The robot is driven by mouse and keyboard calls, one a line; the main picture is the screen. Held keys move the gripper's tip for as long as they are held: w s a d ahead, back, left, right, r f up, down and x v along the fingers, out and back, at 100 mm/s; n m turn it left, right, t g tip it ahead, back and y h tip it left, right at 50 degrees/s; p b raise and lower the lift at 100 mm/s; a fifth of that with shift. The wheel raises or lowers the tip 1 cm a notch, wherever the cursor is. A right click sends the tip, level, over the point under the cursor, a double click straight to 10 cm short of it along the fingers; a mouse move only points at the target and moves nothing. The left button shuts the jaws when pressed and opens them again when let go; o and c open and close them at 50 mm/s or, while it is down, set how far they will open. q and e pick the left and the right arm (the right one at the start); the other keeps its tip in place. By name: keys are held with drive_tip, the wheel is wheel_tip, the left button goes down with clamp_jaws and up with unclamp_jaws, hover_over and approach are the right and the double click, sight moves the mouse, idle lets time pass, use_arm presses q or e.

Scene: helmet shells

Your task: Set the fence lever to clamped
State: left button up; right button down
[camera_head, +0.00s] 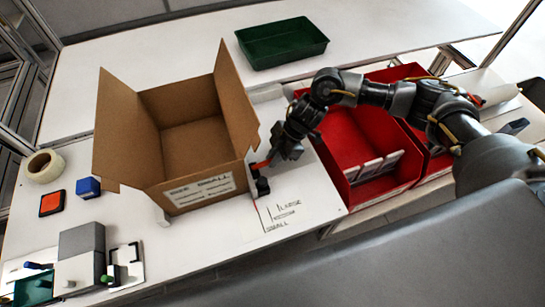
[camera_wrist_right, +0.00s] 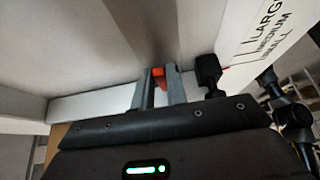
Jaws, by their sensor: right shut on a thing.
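The fence lever (camera_head: 259,164) is a small red-orange handle beside the right side of the open cardboard box. It stands by a black fitting (camera_head: 262,187) at the box's lower right corner. My right gripper (camera_head: 270,158) reaches in from the right and is shut on the lever. In the right wrist view the red lever tip (camera_wrist_right: 159,72) shows between the two grey fingers (camera_wrist_right: 160,88). A black knob (camera_wrist_right: 208,72) is just right of the fingers. The lever's pivot is mostly hidden, so its exact setting is unclear. My left gripper is not in view.
The cardboard box (camera_head: 195,145) has its flaps up. Table markings for large, medium and small (camera_head: 283,215) lie in front of the lever. Red bins (camera_head: 345,140) stand to the right, a green tray (camera_head: 282,45) behind. Tape (camera_head: 45,167) and small fixtures (camera_head: 82,245) are at left.

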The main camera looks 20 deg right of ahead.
drive_tip(key=shift+d+f+y+b, duration=0.15)
drive_tip(key=shift+f+y+b, duration=0.3)
drive_tip(key=shift+f, duration=0.25)
drive_tip(key=shift+d+y, duration=0.1)
drive_tip(key=shift+y, duration=0.25)
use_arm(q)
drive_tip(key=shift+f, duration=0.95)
use_arm(e)
drive_tip(key=shift+r, duration=0.2)
drive_tip(key=c, duration=1.4)
unclamp_jaws()
